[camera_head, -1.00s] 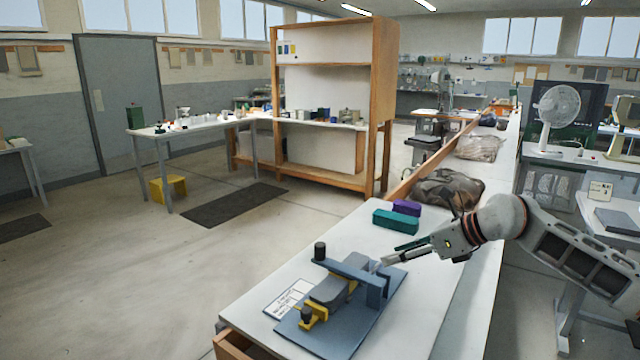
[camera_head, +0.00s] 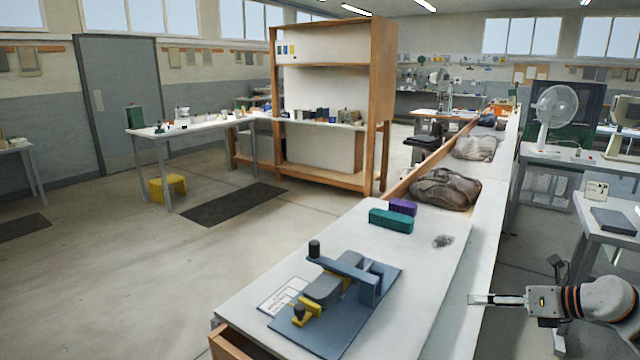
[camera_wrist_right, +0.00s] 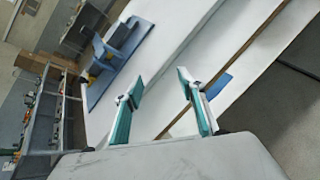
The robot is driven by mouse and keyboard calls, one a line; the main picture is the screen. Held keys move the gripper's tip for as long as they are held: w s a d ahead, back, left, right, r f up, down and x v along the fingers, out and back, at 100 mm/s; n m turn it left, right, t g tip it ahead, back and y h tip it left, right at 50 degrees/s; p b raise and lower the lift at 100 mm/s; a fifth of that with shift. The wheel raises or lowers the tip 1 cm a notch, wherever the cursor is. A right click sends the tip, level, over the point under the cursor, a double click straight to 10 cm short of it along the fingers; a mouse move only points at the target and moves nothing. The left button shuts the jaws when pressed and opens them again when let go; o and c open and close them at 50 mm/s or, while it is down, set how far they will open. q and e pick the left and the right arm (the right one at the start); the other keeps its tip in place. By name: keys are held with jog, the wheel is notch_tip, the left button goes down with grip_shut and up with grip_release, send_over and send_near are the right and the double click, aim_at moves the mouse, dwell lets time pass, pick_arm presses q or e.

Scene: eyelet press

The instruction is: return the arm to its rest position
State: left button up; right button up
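My right gripper (camera_head: 482,299) is at the lower right of the head view, beside the right edge of the workbench and clear of the press. In the right wrist view its two teal-edged fingers (camera_wrist_right: 158,88) stand apart with nothing between them. The eyelet press (camera_head: 345,280), blue-grey with yellow parts and a black knob, sits on its blue base plate (camera_head: 345,338) on the white bench. It also shows in the wrist view (camera_wrist_right: 118,48), tilted at the upper left. My left gripper is not in view.
A teal block (camera_head: 391,221) and a purple block (camera_head: 403,207) lie on the bench (camera_head: 430,285) behind the press. A small dark patch (camera_head: 443,241) lies right of them. A printed card (camera_head: 283,296) is left of the press. A grey bag (camera_head: 445,189) lies farther back.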

jog(key=s+d+f+m+h, duration=0.2)
jog(key=s+d+f, duration=0.15)
jog(key=d, duration=0.65)
jog(key=w+d+r+m+t+h, duration=0.25)
jog(key=d+r+m+t, duration=0.25)
jog(key=r+m, duration=0.25)
jog(key=w+d+r+m+t+h, duration=0.1)
jog(key=w+d+r+m+t, duration=0.3)
jog(key=r+m, duration=0.4)
jog(key=s+d+f+m+g+h, duration=0.2)
jog(key=d+f+m+h, duration=0.2)
jog(key=d+m+h, duration=0.6)
jog(key=s+a+f+m+g+y, duration=0.1)
jog(key=s+a+f+m+y, duration=0.15)
jog(key=s+a+f, duration=0.7)
jog(key=s+a+f+m+g+y, duration=0.1)
jog(key=s+a+f+g+y, duration=0.2)
jog(key=a+f, duration=1.35)
jog(key=s+a+f+m+y, duration=0.1)
jog(key=s+a+f, duration=0.2)
jog(key=s+a, duration=0.4)
jog(key=s+a+f+m+g+y, duration=0.1)
jog(key=s+a+f+y, duration=0.1)
jog(key=s+a+f, duration=0.2)
jog(key=s+a+f+m+y, duration=0.1)
jog(key=s+a+f, duration=0.2)
jog(key=s+a, duration=0.7)
jog(key=shift+s+a+f, duration=0.15)
jog(key=shift+a, duration=0.45)
